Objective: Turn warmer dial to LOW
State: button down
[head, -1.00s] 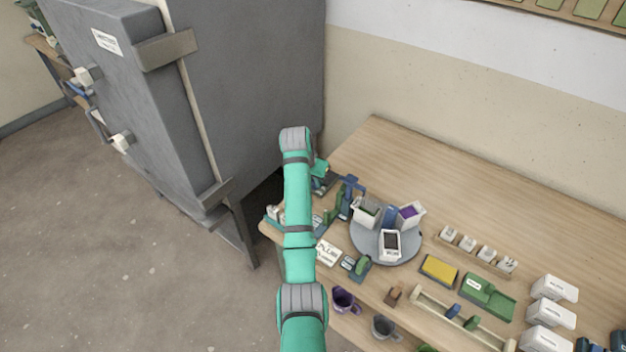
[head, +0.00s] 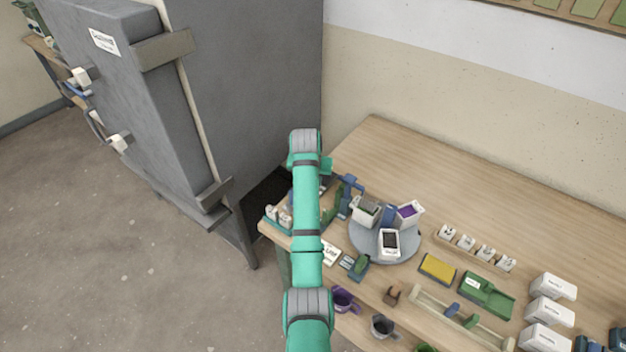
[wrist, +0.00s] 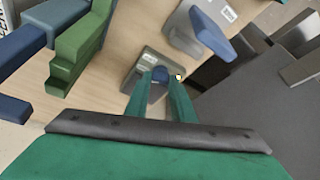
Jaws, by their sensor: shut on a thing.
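In the wrist view, a small grey box (wrist: 146,64) with a white label stands on the wooden bench. A blue dial knob (wrist: 160,75) is on it, and a small pale yellow mark shows beside the right fingertip. My gripper (wrist: 161,88) has its two teal fingers on either side of the blue knob, shut on it. The fingertips partly cover the knob, and I cannot read its setting or a LOW mark. In the head view my arm hides the box and the fingers.
A second grey unit (wrist: 180,32) with a blue lever (wrist: 210,30) sits close by. Green stepped blocks (wrist: 80,48) stand left. In the head view a round grey turntable (head: 385,248) holds containers. A large grey cabinet (head: 250,90) borders the bench's left end.

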jog(key=c, duration=1.5)
grip_release()
jog(key=v, duration=1)
jog(key=shift+s+r, duration=0.1)
jog(key=shift+r, duration=0.3)
